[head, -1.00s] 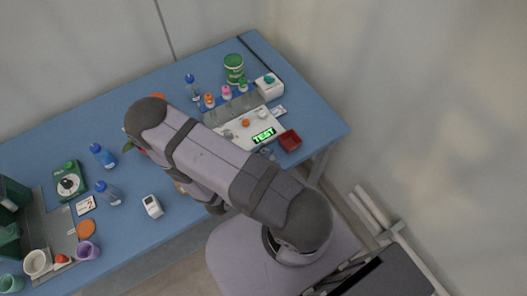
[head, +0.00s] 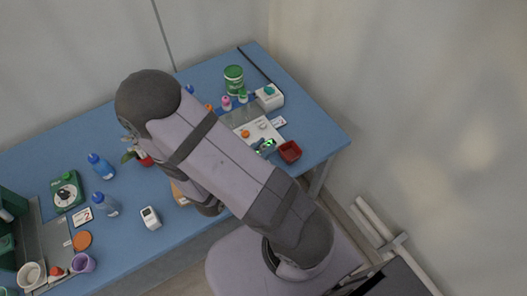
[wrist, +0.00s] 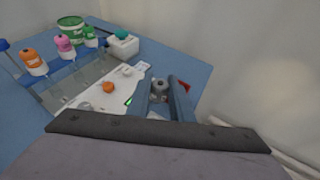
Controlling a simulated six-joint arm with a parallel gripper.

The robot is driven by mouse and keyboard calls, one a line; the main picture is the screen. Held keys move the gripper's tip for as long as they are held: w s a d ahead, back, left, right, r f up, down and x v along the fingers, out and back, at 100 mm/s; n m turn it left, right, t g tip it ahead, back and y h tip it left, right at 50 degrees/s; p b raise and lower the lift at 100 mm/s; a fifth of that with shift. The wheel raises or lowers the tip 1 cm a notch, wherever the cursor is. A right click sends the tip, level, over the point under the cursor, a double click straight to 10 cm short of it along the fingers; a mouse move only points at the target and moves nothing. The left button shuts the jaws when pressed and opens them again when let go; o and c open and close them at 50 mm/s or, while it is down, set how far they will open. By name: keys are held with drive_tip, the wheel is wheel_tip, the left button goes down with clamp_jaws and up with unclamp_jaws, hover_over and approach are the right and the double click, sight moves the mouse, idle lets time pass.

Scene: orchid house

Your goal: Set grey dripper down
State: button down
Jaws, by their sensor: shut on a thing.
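The grey dripper (wrist: 158,86) sits between the two fingers of my gripper (wrist: 158,93) in the wrist view, and the gripper is shut on it. It is over the near right end of the white board (wrist: 91,101), close to the green-lit sign (wrist: 128,101). I cannot tell whether it touches the board. In the head view my gripper (head: 264,147) covers part of the lit sign (head: 269,144), and the dripper cannot be made out. An orange dripper (wrist: 108,87) and a white one (wrist: 127,70) stand on the board to its left.
A red tray (head: 289,152) is just right of the gripper. Orange (wrist: 34,61), pink (wrist: 65,47) and green-capped (wrist: 90,39) bottles stand in a rack behind the board. A white box with a teal knob (wrist: 122,46) and a green tin (head: 233,77) are farther back.

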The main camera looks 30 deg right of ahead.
drive_tip(key=shift+r, duration=0.3)
